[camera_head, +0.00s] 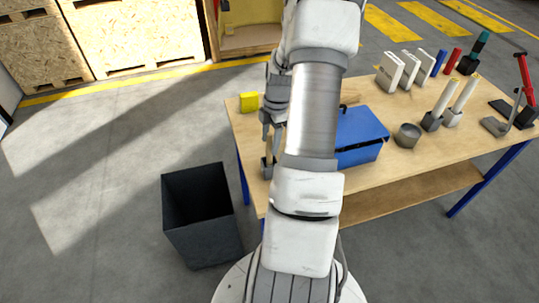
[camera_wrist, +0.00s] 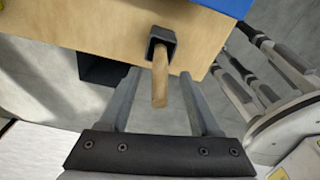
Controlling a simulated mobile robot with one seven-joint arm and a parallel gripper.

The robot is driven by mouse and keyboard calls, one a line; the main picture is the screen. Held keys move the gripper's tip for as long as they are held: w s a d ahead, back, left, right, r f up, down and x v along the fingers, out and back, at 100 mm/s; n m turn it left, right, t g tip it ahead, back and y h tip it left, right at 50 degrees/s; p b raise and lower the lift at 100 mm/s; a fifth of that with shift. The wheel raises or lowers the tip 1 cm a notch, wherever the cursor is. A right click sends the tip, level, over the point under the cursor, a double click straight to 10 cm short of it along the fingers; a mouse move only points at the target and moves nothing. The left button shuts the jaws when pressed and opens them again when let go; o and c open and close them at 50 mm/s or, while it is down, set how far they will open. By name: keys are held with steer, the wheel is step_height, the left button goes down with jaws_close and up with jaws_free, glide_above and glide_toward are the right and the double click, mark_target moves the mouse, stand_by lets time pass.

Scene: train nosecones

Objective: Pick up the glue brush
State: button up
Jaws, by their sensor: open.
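The glue brush shows as a wooden handle (camera_wrist: 160,82) standing up out of a small dark square holder (camera_wrist: 163,42) at the table's edge. Its bristle end is hidden inside the holder. My gripper (camera_wrist: 160,74) is open, with one finger on each side of the handle and a visible gap to both. In the head view the holder (camera_head: 267,168) sits near the table's left front, and my gripper (camera_head: 266,128) is partly hidden behind my arm there.
A blue box (camera_head: 358,133) stands right of my arm on the wooden table (camera_head: 400,165). A yellow block (camera_head: 249,102) is at the back left. A grey cup (camera_head: 407,136) and tubes in holders (camera_head: 440,104) stand farther right. A dark bin (camera_head: 203,240) is on the floor at left.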

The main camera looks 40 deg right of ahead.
mark_target(270, 155)
steer(key=shift+a+f, duration=0.15)
steer(key=shift+f, duration=0.9)
jaws_close()
